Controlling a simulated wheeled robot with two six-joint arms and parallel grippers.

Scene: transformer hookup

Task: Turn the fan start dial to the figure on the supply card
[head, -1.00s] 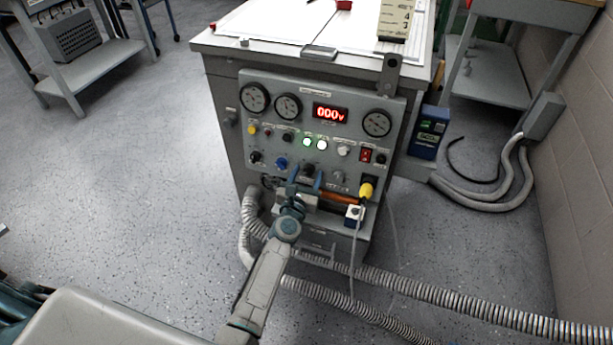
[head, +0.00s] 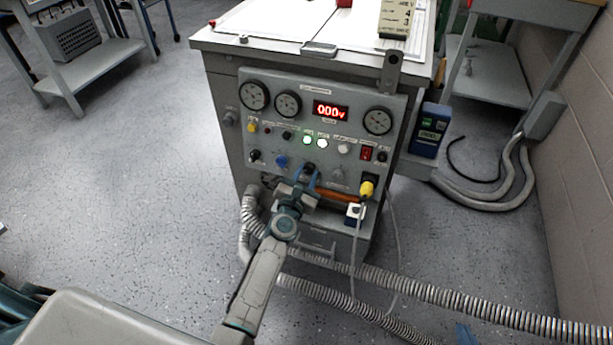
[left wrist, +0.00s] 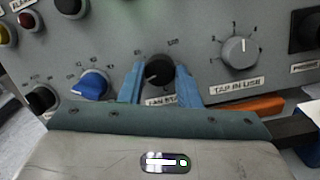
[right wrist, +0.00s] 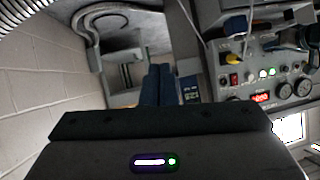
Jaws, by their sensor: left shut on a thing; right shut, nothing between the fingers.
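The fan start dial (left wrist: 158,73) is a black knob on the grey panel, with a white mark pointing roughly left. Its label is partly covered by my gripper, and its scale figures are mostly too small to read. My left gripper (left wrist: 160,82) is shut on the dial, one blue finger on each side; it also shows in the head view (head: 307,178). The supply card (head: 395,20) stands on the cabinet top, cut off by the frame edge; a 4 and a 3 show. My right gripper (left wrist: 158,73) is not in the left wrist view; its fingers (right wrist: 158,85) are shut and empty.
The tap-in-use knob (left wrist: 239,52) is right of the dial and a blue knob (left wrist: 90,84) left. The red display (head: 330,111) reads 000. Ribbed hoses (head: 430,294) cross the floor.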

